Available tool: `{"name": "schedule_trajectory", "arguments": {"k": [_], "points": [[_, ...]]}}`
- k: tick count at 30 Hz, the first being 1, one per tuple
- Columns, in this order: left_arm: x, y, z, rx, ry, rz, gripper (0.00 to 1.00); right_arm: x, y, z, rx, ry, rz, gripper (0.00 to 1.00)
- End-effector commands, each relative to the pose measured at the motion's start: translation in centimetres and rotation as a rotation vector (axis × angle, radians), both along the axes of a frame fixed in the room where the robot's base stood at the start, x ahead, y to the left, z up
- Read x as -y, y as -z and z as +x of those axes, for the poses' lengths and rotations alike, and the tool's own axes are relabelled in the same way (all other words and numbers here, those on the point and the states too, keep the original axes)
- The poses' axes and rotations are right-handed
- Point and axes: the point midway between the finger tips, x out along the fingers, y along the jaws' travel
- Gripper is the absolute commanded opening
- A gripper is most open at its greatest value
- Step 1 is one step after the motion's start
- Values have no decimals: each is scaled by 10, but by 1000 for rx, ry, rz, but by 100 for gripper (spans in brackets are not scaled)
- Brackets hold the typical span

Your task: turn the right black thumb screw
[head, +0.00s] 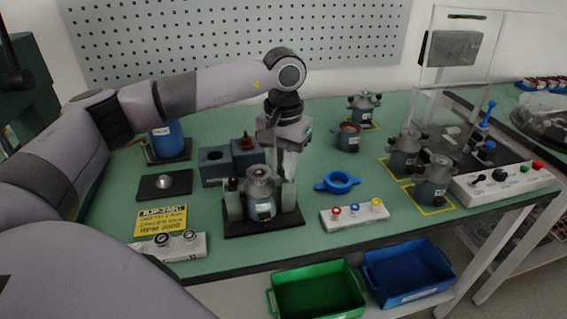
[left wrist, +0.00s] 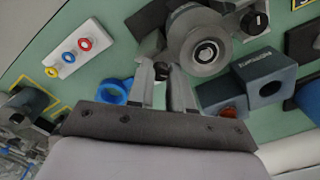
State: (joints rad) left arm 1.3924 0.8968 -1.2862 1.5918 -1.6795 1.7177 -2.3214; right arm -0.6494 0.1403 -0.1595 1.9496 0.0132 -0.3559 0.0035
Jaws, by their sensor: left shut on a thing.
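A metal stator housing (head: 260,190) stands upright in a dark fixture (head: 262,228); in the left wrist view the housing (left wrist: 205,45) shows from above. My left gripper (head: 284,178) reaches down at the housing's right side. In the left wrist view the gripper (left wrist: 161,75) has its two fingers on either side of the right black thumb screw (left wrist: 161,68) and is shut on it. In the head view the fingers hide this screw. The left black thumb screw (head: 231,184) stands at the other side; it also shows in the left wrist view (left wrist: 254,22). My right gripper is not in view.
Blue-grey blocks (head: 215,168) stand just behind the fixture. A blue ring (head: 337,182) and a white panel with coloured rings (head: 354,215) lie to its right. More housings (head: 404,155) stand farther right. Green (head: 318,292) and blue (head: 408,274) bins sit below the table's front edge.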

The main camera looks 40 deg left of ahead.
Motion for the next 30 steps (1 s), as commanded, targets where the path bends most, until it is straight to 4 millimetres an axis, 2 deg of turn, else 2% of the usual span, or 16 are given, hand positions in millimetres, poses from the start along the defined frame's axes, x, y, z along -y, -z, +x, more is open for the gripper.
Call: {"name": "schedule_trajectory", "arguments": {"k": [1,3,17,23,28,30], "points": [[0,-1,0,2,1,-1,30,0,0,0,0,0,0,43],[0,-1,0,2,1,-1,46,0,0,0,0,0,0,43],[-1,0,0,-1,11,2,46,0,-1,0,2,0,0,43],[-1,0,0,-2,117,3,46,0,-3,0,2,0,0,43],[-1,-1,0,0,279,2,46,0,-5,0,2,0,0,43],[0,-16,1,5,282,0,46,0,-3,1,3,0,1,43]]}}
